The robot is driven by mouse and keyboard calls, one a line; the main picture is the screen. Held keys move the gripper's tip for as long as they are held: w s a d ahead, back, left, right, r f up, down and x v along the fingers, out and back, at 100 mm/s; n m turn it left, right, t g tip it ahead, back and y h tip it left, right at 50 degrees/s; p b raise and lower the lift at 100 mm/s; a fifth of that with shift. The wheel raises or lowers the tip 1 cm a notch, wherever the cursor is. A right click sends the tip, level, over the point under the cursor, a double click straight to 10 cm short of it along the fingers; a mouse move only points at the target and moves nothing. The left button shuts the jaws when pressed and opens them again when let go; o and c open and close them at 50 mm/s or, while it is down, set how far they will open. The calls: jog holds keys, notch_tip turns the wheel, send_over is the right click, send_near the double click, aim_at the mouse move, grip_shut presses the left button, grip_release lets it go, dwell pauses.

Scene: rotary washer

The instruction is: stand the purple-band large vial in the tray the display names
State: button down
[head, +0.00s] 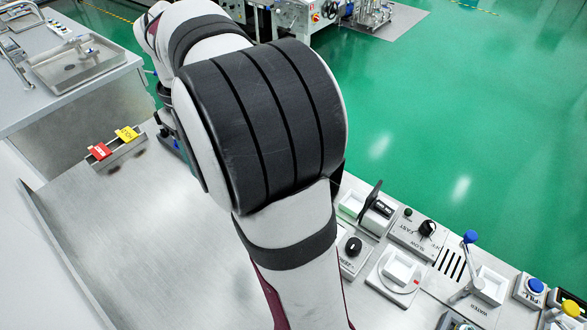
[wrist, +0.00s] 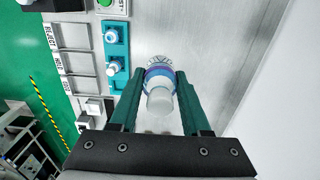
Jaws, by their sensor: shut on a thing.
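In the wrist view my gripper (wrist: 160,74) is shut on a vial (wrist: 159,100), one teal finger on each side. The vial has a pale, whitish rounded end towards the camera and a blue-purple band beyond it. Its far end lies over a round silvery, patterned spot; I cannot tell whether it touches. In the head view my arm hides the gripper and the vial. I cannot make out a tray name on any display.
A teal rack (wrist: 124,50) with white-capped vials stands between the trays and my gripper. A green button (wrist: 105,3) is above it. The head view shows red (head: 100,151) and yellow (head: 127,134) tags on a ledge, and a control panel (head: 420,236) at right.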

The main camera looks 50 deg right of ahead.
jog(key=w+a, duration=0.1)
jog(key=a, duration=0.5)
jog(key=w+d+f, duration=0.3)
jog(key=d, duration=0.5)
jog(key=w+d+f, duration=0.2)
jog(key=w+d, duration=0.1)
jog(key=d, duration=0.4)
jog(key=s+d+f, duration=0.2)
jog(key=d+f, duration=0.2)
jog(key=d, duration=0.5)
jog(key=s+d+f, duration=0.3)
jog(key=d+f, duration=0.1)
jog(key=d, duration=0.5)
notch_tip(320, 180, down, 11)
jog(key=shift+s+d+r, duration=0.1)
jog(key=shift+s, duration=0.05)
jog(key=shift+c, duration=1.8)
grip_release()
